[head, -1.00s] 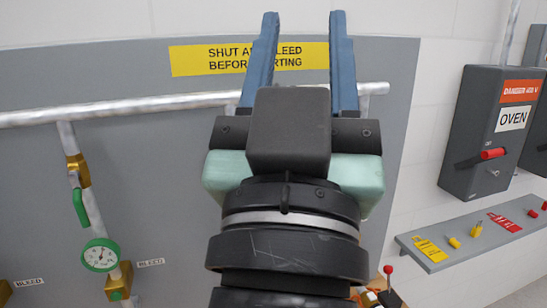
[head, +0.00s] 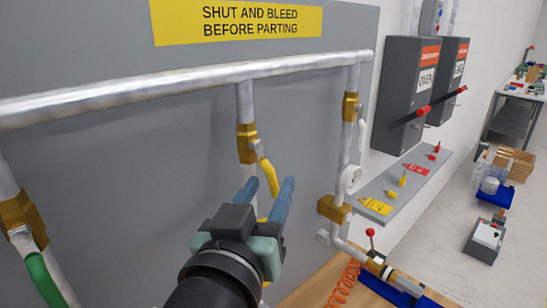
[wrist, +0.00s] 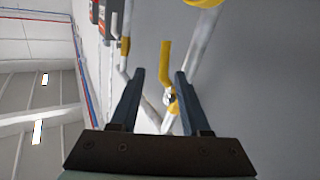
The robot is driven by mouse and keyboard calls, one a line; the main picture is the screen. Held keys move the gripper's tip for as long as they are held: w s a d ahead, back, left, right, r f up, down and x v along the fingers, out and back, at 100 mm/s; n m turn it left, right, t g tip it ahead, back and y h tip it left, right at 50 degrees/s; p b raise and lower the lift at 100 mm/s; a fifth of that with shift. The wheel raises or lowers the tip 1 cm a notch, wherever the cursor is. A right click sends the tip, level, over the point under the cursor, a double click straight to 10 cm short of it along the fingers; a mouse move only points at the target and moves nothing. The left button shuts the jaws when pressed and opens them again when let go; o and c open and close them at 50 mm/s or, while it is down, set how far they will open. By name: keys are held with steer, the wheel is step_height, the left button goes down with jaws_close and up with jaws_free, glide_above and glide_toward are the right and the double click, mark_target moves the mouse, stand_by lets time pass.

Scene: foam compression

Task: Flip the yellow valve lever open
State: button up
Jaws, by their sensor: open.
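The middle one (head: 268,176) hangs down and slightly right from a brass valve (head: 246,144) on a vertical pipe. In the wrist view a yellow lever (wrist: 165,62) shows between and partly beyond the fingertips of my gripper (wrist: 160,72). I see no clear contact; the gap in depth is hard to tell.
A long pipe (head: 190,78) crosses the grey panel above my gripper. A green lever (head: 45,280) is at lower left. A wooden bench (head: 320,285) with an orange coiled hose (head: 345,287) lies below.

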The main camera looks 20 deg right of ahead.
mark_target(274, 172)
steer(key=p+x, duration=0.1)
steer(key=x, duration=0.5)
steer(key=shift+w+d+r+p, duration=0.1)
steer(key=shift+w+p, duration=0.25)
steer(key=shift+w, duration=0.25)
jaws_close()
stand_by(0.8)
